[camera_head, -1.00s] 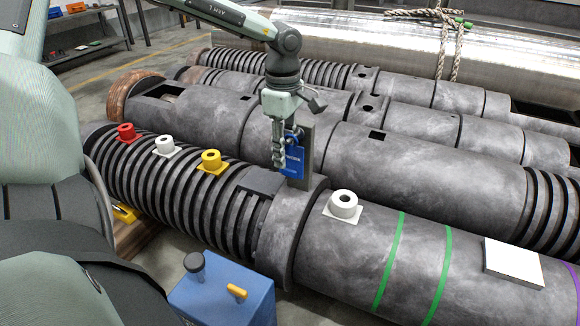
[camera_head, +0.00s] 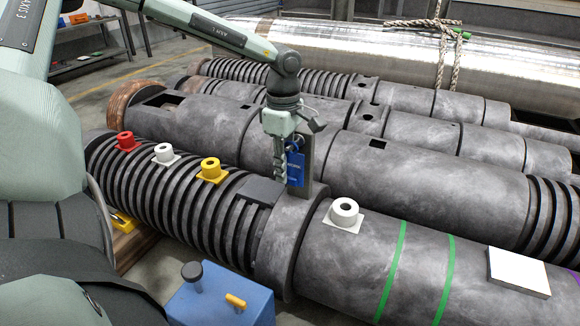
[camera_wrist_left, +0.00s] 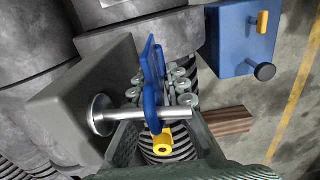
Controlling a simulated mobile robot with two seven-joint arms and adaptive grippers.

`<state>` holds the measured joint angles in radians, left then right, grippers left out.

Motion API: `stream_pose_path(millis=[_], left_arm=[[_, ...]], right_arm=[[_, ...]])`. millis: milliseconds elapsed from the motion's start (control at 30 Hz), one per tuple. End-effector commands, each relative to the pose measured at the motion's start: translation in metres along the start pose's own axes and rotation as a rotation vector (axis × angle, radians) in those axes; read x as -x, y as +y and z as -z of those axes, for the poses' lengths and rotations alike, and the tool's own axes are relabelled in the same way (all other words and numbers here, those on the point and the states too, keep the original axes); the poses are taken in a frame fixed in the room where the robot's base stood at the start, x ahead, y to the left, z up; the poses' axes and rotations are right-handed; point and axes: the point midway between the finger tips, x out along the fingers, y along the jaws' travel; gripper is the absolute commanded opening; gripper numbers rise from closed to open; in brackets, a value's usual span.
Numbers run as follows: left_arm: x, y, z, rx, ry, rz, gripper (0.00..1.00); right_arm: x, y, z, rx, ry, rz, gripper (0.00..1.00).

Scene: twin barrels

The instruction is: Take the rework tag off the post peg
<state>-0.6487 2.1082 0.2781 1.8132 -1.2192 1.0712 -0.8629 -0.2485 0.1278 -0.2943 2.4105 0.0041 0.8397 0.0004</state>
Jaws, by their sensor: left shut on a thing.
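The blue rework tag (camera_head: 296,168) hangs beside the upright grey post (camera_head: 308,163) on the near barrel. In the left wrist view the tag (camera_wrist_left: 153,88) is seen nearly edge-on, with its blue loop around the silver peg (camera_wrist_left: 125,115). The peg's round disc is at the side of the post (camera_wrist_left: 85,95). My left gripper (camera_head: 279,163) is just left of the post. Its fingers (camera_wrist_left: 163,88) are shut on the tag, close to the peg. The fingers hide part of the tag. My right gripper is not in view.
A blue box (camera_head: 222,300) with black and yellow knobs stands in front. More barrels lie behind.

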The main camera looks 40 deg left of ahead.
Motion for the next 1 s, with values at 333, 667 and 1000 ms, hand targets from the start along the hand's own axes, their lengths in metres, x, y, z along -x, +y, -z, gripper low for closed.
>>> stream_pose_path(millis=[333,667,1000], left_arm=[[0.004,0.0,0.0,0.0,0.0,0.0,0.0],[0.008,-0.01,0.0,-0.001,0.0,0.0,0.0],[0.011,-0.024,0.0,-0.001,0.0,0.0,0.0]], right_arm=[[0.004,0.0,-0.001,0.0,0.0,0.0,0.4],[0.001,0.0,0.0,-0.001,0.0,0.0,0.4],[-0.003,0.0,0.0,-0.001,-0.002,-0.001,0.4]])
